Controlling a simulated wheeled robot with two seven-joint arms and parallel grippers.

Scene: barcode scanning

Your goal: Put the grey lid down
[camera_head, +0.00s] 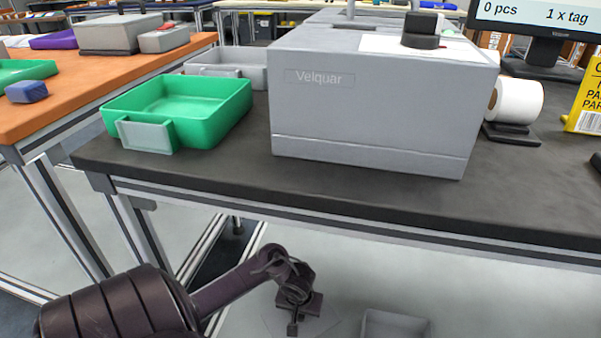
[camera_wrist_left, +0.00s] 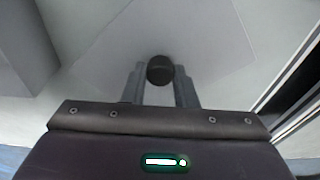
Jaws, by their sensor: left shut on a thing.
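My left gripper (camera_head: 294,318) is low in front of the dark workbench, below its top. In the left wrist view its two fingers (camera_wrist_left: 160,85) are shut on the round black knob (camera_wrist_left: 160,68) of the grey lid (camera_wrist_left: 205,55). The lid is a flat, pale, square plate under the fingers. In the head view only a faint part of the lid shows around the gripper, pale against the pale floor. I cannot tell whether the lid touches anything below. My right gripper is not in view.
A grey open bin (camera_head: 396,328) stands low, right of my left gripper. On the workbench (camera_head: 230,175) are a green tray (camera_head: 215,128), a grey Velquar machine (camera_head: 370,115) with a black knob on top, a label roll (camera_head: 518,101) and a screen (camera_head: 545,22). The bench's front edge is above the gripper.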

